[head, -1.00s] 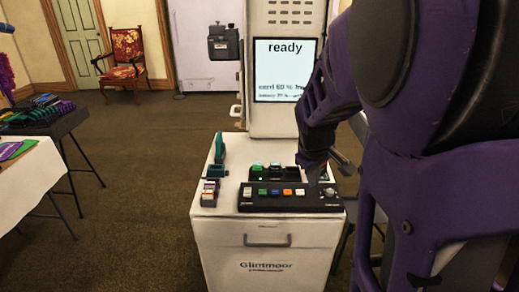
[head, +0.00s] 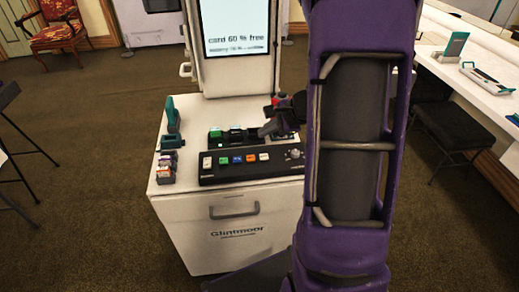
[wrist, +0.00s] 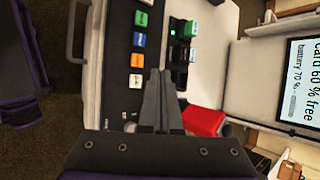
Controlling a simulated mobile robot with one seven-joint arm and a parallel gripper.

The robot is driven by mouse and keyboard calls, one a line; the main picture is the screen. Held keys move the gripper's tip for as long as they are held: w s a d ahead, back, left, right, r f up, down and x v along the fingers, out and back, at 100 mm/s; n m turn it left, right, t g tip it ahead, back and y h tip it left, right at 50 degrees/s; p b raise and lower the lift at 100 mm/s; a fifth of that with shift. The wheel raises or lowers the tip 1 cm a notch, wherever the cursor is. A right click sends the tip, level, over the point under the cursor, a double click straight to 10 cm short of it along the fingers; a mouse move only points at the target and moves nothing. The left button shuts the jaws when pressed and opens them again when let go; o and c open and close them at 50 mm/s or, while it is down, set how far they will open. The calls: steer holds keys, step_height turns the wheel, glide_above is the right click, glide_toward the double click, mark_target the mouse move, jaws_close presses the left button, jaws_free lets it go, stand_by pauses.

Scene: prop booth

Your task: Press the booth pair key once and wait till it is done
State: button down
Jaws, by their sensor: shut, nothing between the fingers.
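A black key panel (head: 250,176) lies along the front of the white cabinet top. Its row has white (head: 208,161), green (head: 223,160), blue (head: 237,159), orange (head: 250,157) and second white (head: 264,156) keys, then a knob (head: 293,154). No key label is legible, so I cannot tell which is the pair key. My gripper (wrist: 159,78) is shut and empty, its tips right of the white key (wrist: 136,80) in the wrist view. I cannot tell its height or any contact. The screen (head: 236,28) reads "card 60 % free"; its top is cut off.
A red object (wrist: 203,122) is close right of my fingers. Teal and small items (head: 165,168) stand at the cabinet's left. A white table (head: 490,95) is at right.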

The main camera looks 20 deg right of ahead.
steer(key=shift+w+d+r+m+t, duration=0.1)
steer(key=shift+w+d+m+t, duration=0.4)
steer(key=shift+w+d+m, duration=0.55)
steer(key=shift+s+a, duration=0.15)
steer(key=shift+s, duration=0.05)
steer(key=b, duration=0.5)
glide_above(268, 157)
step_height(268, 157, down, 8)
steer(key=shift+a+r, duration=0.1)
steer(key=shift+r, duration=0.1)
steer(key=shift+f, duration=0.65)
stand_by(0.6)
steer(key=shift+f, duration=0.4)
